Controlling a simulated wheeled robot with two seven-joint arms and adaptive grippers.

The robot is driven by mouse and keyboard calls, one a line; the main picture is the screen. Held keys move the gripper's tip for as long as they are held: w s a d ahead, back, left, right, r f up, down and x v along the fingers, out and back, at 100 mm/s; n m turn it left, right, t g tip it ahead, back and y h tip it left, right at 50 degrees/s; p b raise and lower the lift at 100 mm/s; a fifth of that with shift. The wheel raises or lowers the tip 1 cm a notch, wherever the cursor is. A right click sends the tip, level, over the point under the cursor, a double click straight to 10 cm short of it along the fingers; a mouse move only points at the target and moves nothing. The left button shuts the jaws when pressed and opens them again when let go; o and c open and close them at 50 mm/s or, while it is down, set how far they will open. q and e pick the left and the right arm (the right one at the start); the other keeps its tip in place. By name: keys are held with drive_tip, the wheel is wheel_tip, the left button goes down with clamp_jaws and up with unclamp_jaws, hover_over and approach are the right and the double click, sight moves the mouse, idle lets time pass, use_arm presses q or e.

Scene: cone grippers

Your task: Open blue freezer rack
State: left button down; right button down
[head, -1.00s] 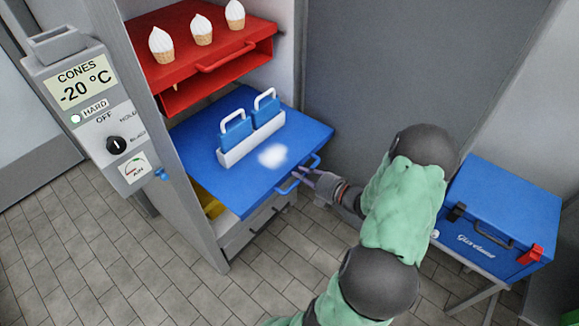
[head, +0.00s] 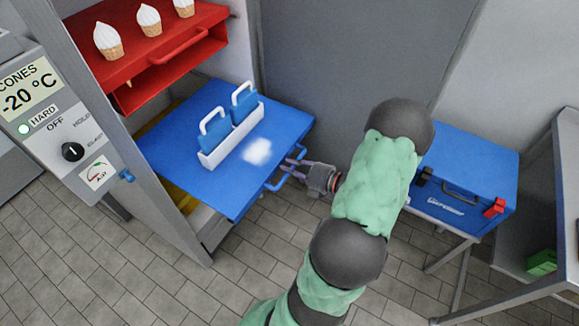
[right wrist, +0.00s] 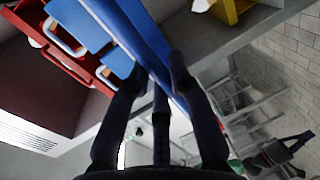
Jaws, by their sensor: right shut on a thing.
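The blue rack (head: 185,165) juts well out of the freezer cabinet below the red rack. It carries a white holder (head: 232,140) with two blue, white-handled pieces and a white frosty patch (head: 257,150). My right gripper (head: 290,173) is at its front edge, shut on the rack's blue handle (head: 277,184). In the right wrist view, the fingers (right wrist: 157,75) close at the edge of the blue rack (right wrist: 145,35); the fingers partly hide the handle. My left gripper is not in view.
The red rack (head: 150,62) above holds three cones. The freezer's control panel (head: 62,125) stands at the left. A blue cooler box (head: 465,180) sits on a stand at the right, beyond my right arm. Tiled floor (head: 130,270) lies open in front.

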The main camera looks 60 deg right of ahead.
drive_tip(key=shift+s+f, duration=0.1)
drive_tip(key=shift+f, duration=0.05)
drive_tip(key=c, duration=1.2)
unclamp_jaws()
drive_tip(key=shift+s, duration=0.15)
drive_tip(key=shift+o, duration=0.5)
drive_tip(key=a+v, duration=0.1)
drive_tip(key=v, duration=1.1)
drive_tip(key=shift+d, duration=0.4)
drive_tip(key=shift+s, duration=0.15)
